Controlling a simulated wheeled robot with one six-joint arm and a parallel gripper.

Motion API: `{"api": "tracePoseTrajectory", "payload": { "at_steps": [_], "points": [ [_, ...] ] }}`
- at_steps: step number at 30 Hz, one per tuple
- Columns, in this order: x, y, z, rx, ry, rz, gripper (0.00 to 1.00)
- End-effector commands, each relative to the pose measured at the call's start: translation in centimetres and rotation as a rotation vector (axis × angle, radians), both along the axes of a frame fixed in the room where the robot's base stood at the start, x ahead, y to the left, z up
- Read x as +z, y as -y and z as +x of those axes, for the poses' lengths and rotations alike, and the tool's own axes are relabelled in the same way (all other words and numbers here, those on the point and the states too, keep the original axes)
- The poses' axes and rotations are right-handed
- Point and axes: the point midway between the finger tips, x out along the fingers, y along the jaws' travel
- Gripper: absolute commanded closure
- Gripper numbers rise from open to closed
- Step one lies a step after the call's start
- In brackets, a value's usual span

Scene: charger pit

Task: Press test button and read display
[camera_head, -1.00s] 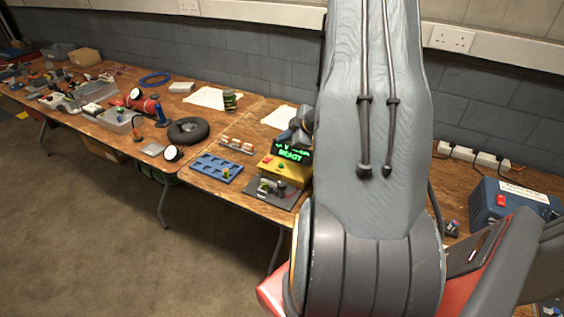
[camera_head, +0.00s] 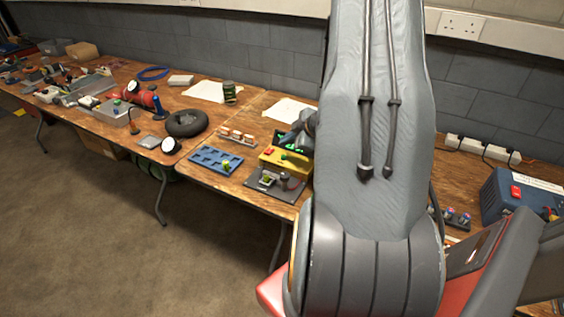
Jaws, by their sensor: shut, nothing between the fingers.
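The yellow tester box (camera_head: 273,158) sits on the workbench just left of my arm. It has a red part on top at its left and a green button (camera_head: 293,157) toward its right. The dark display (camera_head: 279,138) behind it shows only scraps of green; its text cannot be read. My gripper (camera_head: 297,139) is a dark grey shape in front of the display and above the box, partly hidden by my arm. It is shut and holds nothing visible. Whether it touches the button cannot be told.
A dark fixture plate (camera_head: 270,184) lies in front of the tester and a blue tray (camera_head: 215,160) to its left. A blue power unit (camera_head: 515,195) is at right. Bare wood lies between some items.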

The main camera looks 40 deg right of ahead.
Motion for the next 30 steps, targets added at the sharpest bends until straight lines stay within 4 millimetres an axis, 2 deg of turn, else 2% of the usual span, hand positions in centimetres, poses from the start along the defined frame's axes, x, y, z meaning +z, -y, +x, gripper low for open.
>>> {"api": "tracePoseTrajectory", "payload": {
  "at_steps": [3, 9, 30],
  "points": [
    [-1.8, 0.0, 0.0, -0.001, -0.002, 0.001, 1.0],
    [-3.2, 0.0, 0.0, -0.001, -0.001, 0.0, 1.0],
    [-3.3, 0.0, 0.0, 0.0, 0.0, 0.0, 1.0]
  ]
}}
